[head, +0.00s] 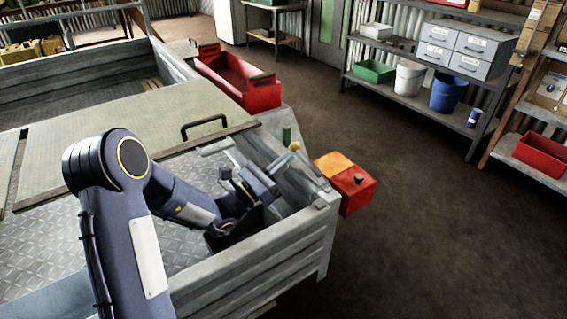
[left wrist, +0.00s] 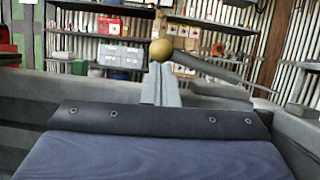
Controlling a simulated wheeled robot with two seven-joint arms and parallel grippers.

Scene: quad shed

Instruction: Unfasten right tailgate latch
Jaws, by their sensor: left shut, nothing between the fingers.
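The tailgate (head: 262,262) is the ribbed grey panel at the near end of the cargo bed, and it stands upright. A lever with a yellow ball knob (head: 294,146) is by the bed's right corner. In the left wrist view the yellow knob (left wrist: 161,50) sits at the end of a grey lever (left wrist: 208,73), above a grey upright piece. My left gripper (head: 258,178) is inside the bed near this corner, shut and empty, apart from the knob. The latch's catch cannot be made out. My right gripper is not in view.
A hinged board with a black handle (head: 204,127) lies across the bed. A red tray (head: 238,78) is beyond it. A red and orange box (head: 345,182) is just outside the corner. Shelving (head: 420,93) stands at the back right. The floor between is clear.

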